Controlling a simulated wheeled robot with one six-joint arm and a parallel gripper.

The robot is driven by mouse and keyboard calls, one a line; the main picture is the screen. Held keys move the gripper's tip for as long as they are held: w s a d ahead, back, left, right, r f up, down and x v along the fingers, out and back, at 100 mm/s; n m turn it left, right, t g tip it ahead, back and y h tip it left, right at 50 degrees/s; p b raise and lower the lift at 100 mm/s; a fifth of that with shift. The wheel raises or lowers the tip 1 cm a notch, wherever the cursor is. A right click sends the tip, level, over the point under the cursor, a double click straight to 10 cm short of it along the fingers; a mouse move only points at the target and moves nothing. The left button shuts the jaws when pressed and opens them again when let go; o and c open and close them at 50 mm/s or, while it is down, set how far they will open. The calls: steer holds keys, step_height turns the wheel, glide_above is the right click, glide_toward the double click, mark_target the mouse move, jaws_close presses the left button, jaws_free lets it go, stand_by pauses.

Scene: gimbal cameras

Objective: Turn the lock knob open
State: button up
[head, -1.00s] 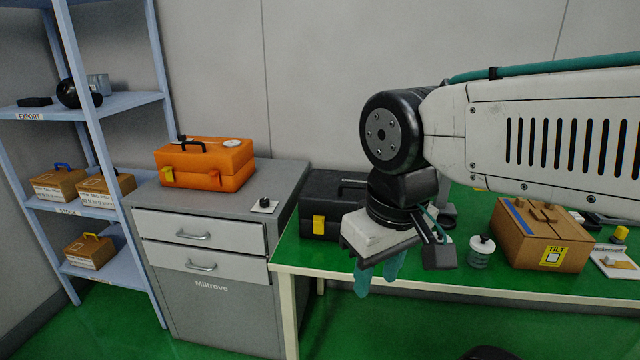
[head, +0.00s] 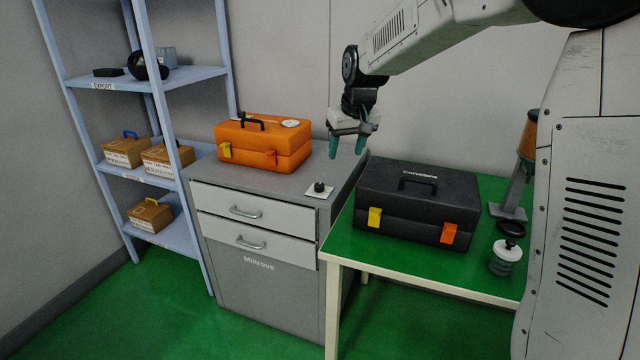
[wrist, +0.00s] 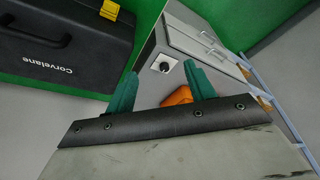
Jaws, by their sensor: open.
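The lock knob (head: 319,187) is a small black knob on a pale square plate (head: 314,193). It sits on the grey cabinet top (head: 290,199), near the front right corner. In the wrist view the knob (wrist: 164,66) and its plate show ahead of the fingers, a little left of the gap's middle. My gripper (head: 346,150) has teal fingers and is in the air above the cabinet's right side, up and to the right of the knob. The gripper is open and empty, its two fingers apart in the wrist view (wrist: 160,85). Nothing hides the knob.
An orange toolbox (head: 262,143) stands on the cabinet, left of the knob. A black case (head: 418,202) and a lidded jar (head: 506,252) stand on the green table (head: 380,250) at right. Blue shelves (head: 190,250) stand at left. The cabinet top around the knob is clear.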

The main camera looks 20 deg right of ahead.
glide_toward(319, 185)
steer(key=shift+n+t, duration=0.3)
steer(key=shift+t, duration=0.2)
steer(key=x, duration=0.8)
steer(key=shift+s+f, duration=0.2)
steer(key=shift+f, duration=0.25)
steer(key=c, duration=1)
